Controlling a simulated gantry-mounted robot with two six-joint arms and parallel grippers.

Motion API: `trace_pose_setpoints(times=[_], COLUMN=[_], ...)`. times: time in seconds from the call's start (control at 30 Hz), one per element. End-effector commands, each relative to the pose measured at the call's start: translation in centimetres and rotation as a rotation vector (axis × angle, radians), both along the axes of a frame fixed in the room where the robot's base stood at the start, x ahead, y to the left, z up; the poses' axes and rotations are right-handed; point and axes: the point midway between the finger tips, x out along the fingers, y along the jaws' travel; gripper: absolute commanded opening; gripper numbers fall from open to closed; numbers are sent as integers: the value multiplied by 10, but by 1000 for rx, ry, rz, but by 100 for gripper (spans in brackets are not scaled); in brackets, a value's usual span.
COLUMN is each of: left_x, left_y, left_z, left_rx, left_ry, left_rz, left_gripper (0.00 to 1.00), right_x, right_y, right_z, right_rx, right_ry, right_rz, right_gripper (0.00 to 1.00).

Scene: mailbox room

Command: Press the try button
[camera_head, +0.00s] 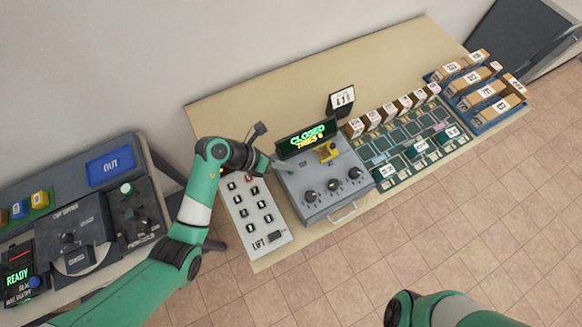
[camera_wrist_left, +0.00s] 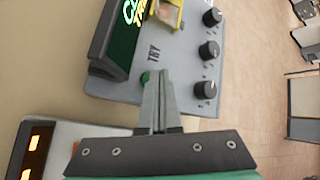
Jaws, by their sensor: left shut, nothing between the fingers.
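The try button is a small green button (camera_wrist_left: 145,77) on the grey control box, beside the word TRY in the left wrist view. The grey box (camera_head: 322,181) stands on the beige table, with a display reading CLOSED (camera_head: 306,139) and several black knobs. My left gripper (camera_head: 287,169) reaches in from the left over the box's near-left edge. Its fingers (camera_wrist_left: 159,76) are shut and empty, with the tips right beside the button and partly covering it. I cannot tell whether they touch it. Only part of my right arm shows at the bottom; its gripper is out of view.
A white LIFT panel (camera_head: 256,214) with several switches lies left of the box. A yellow piece (camera_head: 328,152) sits on the box. A green board (camera_head: 410,141) and parcel racks (camera_head: 484,90) stand to the right. A separate console (camera_head: 80,215) is at far left.

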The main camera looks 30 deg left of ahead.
Motion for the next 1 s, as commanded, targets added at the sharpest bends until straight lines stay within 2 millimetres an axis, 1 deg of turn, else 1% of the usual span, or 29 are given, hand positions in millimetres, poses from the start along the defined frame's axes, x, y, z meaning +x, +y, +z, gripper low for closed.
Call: trace_pose_setpoints(times=[0.73, 1.0], left_x=[0, 0], left_y=[0, 0], left_z=[-9, -9], left_rx=[0, 0], left_ry=[1, 1], left_rz=[1, 0], left_gripper=[0, 0], right_x=[0, 0], right_y=[0, 0], right_z=[-3, -2], right_rx=[0, 0], right_ry=[0, 0], right_rz=[0, 0], right_gripper=[71, 71])
